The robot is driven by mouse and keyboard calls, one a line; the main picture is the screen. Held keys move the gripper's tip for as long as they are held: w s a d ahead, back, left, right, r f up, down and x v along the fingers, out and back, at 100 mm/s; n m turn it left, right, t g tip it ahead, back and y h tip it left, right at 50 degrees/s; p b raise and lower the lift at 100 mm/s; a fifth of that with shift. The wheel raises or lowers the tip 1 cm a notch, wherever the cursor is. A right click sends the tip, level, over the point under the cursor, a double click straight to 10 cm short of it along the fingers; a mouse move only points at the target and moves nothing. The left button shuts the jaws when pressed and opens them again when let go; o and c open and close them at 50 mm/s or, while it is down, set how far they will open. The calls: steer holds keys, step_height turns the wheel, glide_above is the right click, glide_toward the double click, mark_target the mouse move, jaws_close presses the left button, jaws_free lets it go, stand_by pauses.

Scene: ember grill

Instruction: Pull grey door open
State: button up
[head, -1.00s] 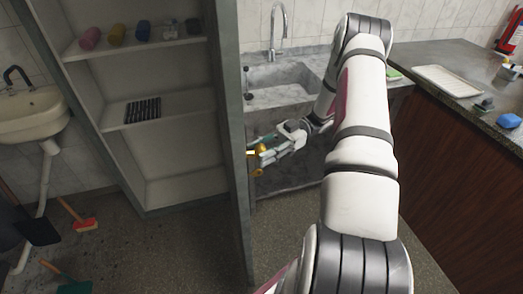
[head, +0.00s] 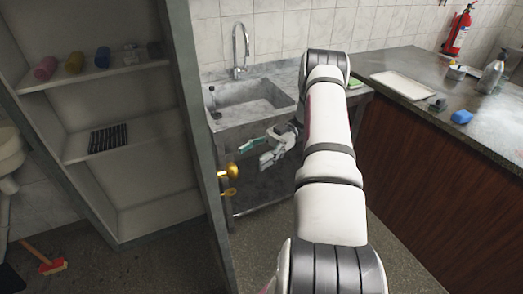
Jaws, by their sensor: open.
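The grey door (head: 198,130) stands open beside the shelved cabinet and shows nearly edge-on in the head view. A round brass knob (head: 231,172) sticks out from its right side, with a smaller brass piece (head: 229,192) just below. My gripper (head: 254,153) is open and empty, a little to the right of the knob and slightly above it in the picture. It appears clear of the knob. The door's outer face is mostly hidden by the steep angle.
The open cabinet holds shelves (head: 95,73) with small coloured items and a black rack (head: 108,138). A stone sink (head: 262,115) stands behind my gripper. A dark counter (head: 440,112) with a wooden front runs along the right. Floor shows below the sink. A red brush (head: 52,267) lies lower left.

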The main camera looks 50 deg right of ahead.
steer(key=shift+d, duration=1.55)
steer(key=shift+s, duration=0.1)
